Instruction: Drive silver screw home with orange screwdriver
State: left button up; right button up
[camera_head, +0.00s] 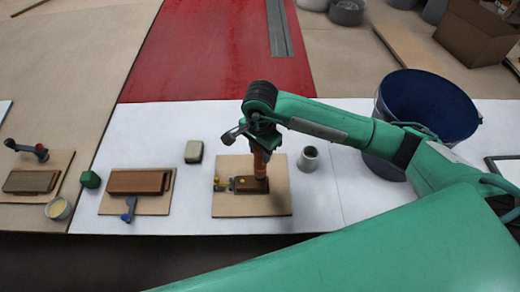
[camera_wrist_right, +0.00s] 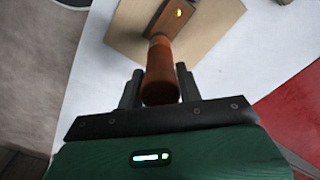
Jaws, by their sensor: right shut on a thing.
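My right gripper (camera_head: 262,142) points down over the middle board, shut on the orange-brown handle of the screwdriver (camera_head: 260,165). In the right wrist view the handle (camera_wrist_right: 161,72) stands between the two fingers. The screwdriver is roughly upright over the right part of a small dark wooden block (camera_head: 244,188) on a light board (camera_head: 270,207). Its tip is hidden, and I cannot tell whether it touches a screw. No silver screw can be made out. A yellow dot (camera_wrist_right: 178,13) shows on the block in the right wrist view. My left gripper is out of view.
A grey cup (camera_head: 308,159) stands right of the board, a big blue bucket (camera_head: 425,105) beyond it. A grey-beige block (camera_head: 193,152) lies back left. Left are a board with a brown block (camera_head: 138,182), a green piece (camera_head: 90,179) and a small tub (camera_head: 58,209).

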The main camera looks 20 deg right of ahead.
jog(key=shift+f+b, duration=0.15)
jog(key=shift+b, duration=0.3)
dwell(0.9)
jog(key=shift+r+p, duration=0.85)
jog(key=shift+r, duration=2.7)
